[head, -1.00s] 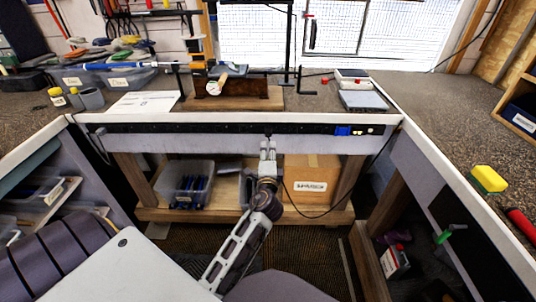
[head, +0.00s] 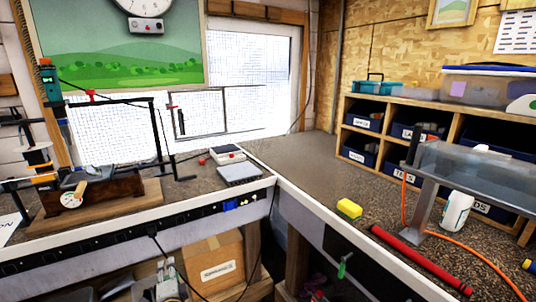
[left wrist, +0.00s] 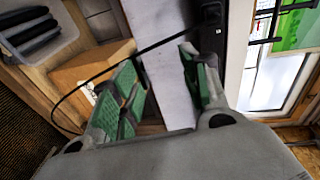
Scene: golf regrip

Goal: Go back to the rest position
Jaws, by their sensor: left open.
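My left gripper (left wrist: 160,85) shows in the left wrist view with its green-padded fingers apart and nothing between them. It is in front of the white bench edge, near the cardboard box (left wrist: 92,65) under the bench. In the head view only a part of my left gripper (head: 168,284) shows at the bottom edge, below the bench front and left of the cardboard box (head: 213,262). My right gripper is in neither view.
A regripping stand with a gauge (head: 72,199) is on the left bench. A grey scale (head: 239,173) lies near the corner. Labelled bins (head: 362,123) stand behind.

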